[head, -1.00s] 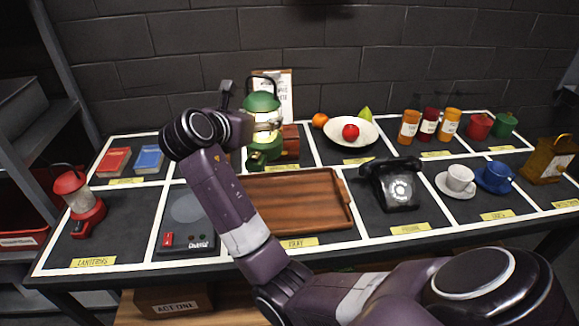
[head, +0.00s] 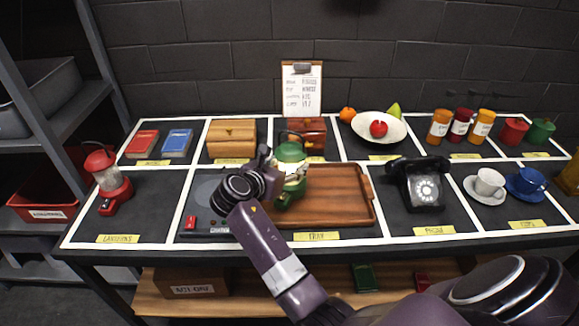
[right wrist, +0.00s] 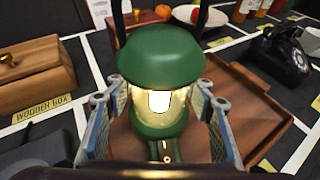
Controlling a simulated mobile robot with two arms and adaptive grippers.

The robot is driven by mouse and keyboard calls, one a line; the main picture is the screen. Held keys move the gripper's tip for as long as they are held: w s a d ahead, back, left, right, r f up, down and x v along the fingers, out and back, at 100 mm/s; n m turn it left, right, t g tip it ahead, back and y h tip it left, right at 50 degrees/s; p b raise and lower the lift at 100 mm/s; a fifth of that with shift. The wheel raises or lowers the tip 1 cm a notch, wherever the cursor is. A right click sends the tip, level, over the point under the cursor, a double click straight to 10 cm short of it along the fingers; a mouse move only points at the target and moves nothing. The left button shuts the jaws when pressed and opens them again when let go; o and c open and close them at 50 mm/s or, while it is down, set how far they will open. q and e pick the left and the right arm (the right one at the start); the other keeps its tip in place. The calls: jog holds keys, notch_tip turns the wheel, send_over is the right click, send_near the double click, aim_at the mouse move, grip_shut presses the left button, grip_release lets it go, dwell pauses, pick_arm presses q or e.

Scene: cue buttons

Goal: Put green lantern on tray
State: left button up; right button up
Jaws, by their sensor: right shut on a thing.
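The green lantern (head: 291,172) has a green cap and base with a lit glass. It is upright at the left part of the wooden tray (head: 345,212); I cannot tell whether its base touches the tray. My right gripper (head: 276,178) is shut on it from the left side. In the right wrist view the lantern (right wrist: 160,75) stands between the two fingers (right wrist: 160,125), with the tray (right wrist: 255,105) behind and to the right. My left gripper is not in view.
A red lantern (head: 112,182) stands at the left. A device with a round pad and a red button (head: 191,222) lies left of the tray. A black telephone (head: 420,184) stands right of it. Behind are a wooden box (head: 232,137), a reddish box (head: 309,131) and a fruit bowl (head: 368,125).

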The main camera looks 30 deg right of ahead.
jog(key=shift+w+f, duration=0.1)
dwell(0.3)
jog(key=o, duration=1.7)
jog(key=shift+f, duration=0.2)
